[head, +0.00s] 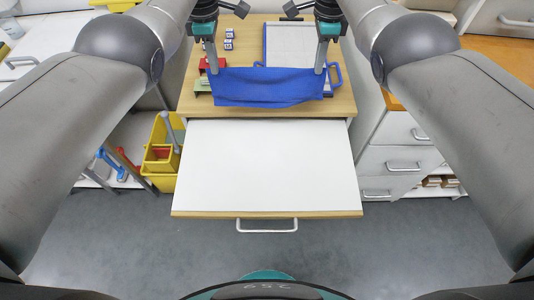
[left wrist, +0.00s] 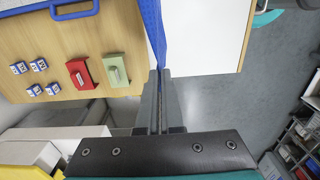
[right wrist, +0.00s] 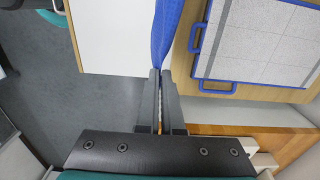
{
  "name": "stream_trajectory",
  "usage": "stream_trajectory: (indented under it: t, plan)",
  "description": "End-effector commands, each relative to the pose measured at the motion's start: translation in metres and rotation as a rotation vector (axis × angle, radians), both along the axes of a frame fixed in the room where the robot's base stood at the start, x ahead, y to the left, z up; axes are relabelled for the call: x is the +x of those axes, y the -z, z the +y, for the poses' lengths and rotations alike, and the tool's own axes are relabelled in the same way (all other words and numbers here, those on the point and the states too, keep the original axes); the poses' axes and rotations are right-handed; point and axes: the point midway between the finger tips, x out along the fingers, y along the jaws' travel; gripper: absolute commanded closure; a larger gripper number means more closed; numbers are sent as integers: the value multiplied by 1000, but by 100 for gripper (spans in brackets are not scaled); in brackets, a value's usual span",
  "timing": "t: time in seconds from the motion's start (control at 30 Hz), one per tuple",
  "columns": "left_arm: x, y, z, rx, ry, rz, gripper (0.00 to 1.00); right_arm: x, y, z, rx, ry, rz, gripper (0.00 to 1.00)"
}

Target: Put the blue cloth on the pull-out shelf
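The blue cloth (head: 268,88) hangs stretched between my two grippers above the front part of the wooden worktop. My left gripper (head: 213,71) is shut on its left end, and the cloth edge also shows at the fingertips in the left wrist view (left wrist: 157,40). My right gripper (head: 320,71) is shut on its right end; the cloth runs up from the fingertips in the right wrist view (right wrist: 165,35). The pull-out shelf (head: 265,165) is drawn out below the worktop, white and bare, with a handle (head: 267,226) at its front.
On the worktop (head: 340,101) lie a blue-handled tray (right wrist: 255,45), a red block (left wrist: 79,74), a green block (left wrist: 116,70) and several small blue-and-white cubes (left wrist: 38,65). A yellow bucket (head: 160,160) stands left of the shelf, white drawers (head: 403,160) stand right.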

Motion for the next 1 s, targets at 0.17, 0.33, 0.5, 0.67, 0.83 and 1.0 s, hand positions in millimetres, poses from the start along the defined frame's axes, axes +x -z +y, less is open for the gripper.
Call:
stream_trajectory:
  t: [0.17, 0.33, 0.5, 0.67, 0.83, 1.0]
  plan:
    - [0, 25, 0, 0, 0, 0, 100, 0, 25, 0, 0, 0, 0, 100]
    - [0, 43, 0, 0, 0, 0, 100, 0, 43, 0, 0, 0, 0, 100]
    - [0, 61, 0, 0, 0, 0, 100, 0, 61, 0, 0, 0, 0, 100]
    - [0, 78, 0, 0, 0, 0, 100, 0, 78, 0, 0, 0, 0, 100]
    - [0, 90, 0, 0, 0, 0, 100, 0, 90, 0, 0, 0, 0, 100]
    - [0, 92, 0, 0, 0, 0, 100, 0, 92, 0, 0, 0, 0, 100]
